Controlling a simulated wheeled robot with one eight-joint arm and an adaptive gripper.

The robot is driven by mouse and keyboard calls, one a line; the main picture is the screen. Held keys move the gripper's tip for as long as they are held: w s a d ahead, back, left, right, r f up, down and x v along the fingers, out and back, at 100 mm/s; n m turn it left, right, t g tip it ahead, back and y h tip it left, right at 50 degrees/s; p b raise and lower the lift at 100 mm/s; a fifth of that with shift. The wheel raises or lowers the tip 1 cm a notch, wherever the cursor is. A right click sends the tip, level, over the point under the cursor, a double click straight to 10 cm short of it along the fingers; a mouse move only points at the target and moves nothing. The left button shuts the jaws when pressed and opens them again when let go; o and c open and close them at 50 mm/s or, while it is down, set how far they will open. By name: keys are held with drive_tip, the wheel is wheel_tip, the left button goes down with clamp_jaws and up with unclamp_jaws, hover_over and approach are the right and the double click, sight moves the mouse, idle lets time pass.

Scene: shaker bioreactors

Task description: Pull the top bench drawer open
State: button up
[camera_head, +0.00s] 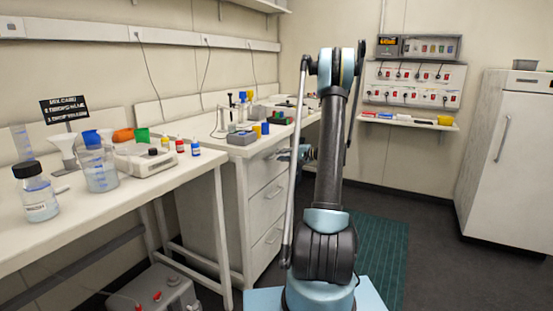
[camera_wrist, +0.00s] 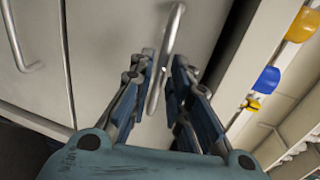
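The top bench drawer (camera_head: 262,163) is the upper front of the white cabinet under the bench. It looks shut, though my arm and gripper hide part of it. In the wrist view its metal bar handle (camera_wrist: 175,22) runs between the two fingers of my gripper (camera_wrist: 163,58). The fingers stand on either side of the bar, with a small gap visible, so my gripper looks open around the handle. In the head view my gripper (camera_head: 302,154) is at the top drawer front, partly behind my arm.
Lower drawers (camera_head: 267,203) with bar handles sit below. The bench top (camera_head: 190,168) holds bottles, a beaker and small coloured caps. A white fridge (camera_head: 508,160) stands at the right. Dark floor with a green mat (camera_head: 382,250) lies free right of my arm.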

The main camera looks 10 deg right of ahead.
drive_tip(key=shift+x, duration=1.75)
drive_tip(key=shift+c, duration=0.2)
clamp_jaws()
drive_tip(key=shift+s, duration=0.15)
